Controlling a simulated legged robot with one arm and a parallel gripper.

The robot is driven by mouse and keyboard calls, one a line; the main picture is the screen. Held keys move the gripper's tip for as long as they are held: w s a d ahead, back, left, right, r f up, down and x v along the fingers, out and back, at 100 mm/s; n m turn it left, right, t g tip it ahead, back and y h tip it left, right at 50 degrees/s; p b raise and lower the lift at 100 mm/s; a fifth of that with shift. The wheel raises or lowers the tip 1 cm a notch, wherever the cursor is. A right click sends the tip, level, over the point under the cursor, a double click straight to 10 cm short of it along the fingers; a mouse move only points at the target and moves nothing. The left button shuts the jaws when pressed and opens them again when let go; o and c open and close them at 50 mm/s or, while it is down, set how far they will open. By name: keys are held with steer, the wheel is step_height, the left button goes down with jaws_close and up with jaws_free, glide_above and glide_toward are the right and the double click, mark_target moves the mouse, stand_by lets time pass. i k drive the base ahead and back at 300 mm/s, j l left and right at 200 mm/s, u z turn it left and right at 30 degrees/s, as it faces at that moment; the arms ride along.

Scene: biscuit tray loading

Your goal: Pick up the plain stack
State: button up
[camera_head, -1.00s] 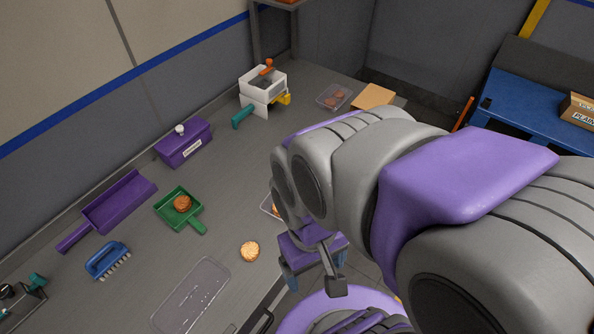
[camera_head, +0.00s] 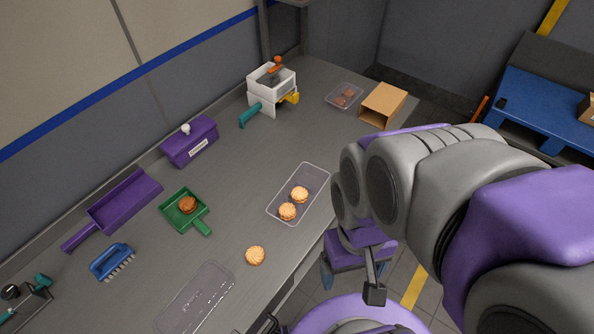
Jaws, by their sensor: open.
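A pale plain biscuit stack (camera_head: 255,256) sits on the grey worktop near its front edge. Two more pale biscuit stacks, one (camera_head: 300,194) behind the other (camera_head: 287,211), are in a clear tray (camera_head: 274,207) to the right. My gripper (camera_head: 357,268) is open and empty, off the worktop's front edge, to the right of the loose stack and apart from it. My arm covers the area right of the tray.
A blue brush (camera_head: 109,260), purple scoop (camera_head: 128,200), purple box (camera_head: 190,146), white device (camera_head: 270,85) and cardboard box (camera_head: 384,104) stand around. Mid-worktop is clear.

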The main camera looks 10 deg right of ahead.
mark_target(255, 255)
steer(key=k+j, duration=0.2)
steer(key=j, duration=0.15)
steer(key=k+j+z, duration=0.1)
steer(key=j, duration=0.25)
steer(key=k+j, duration=0.25)
steer(key=j+z, duration=0.05)
steer(key=j, duration=0.05)
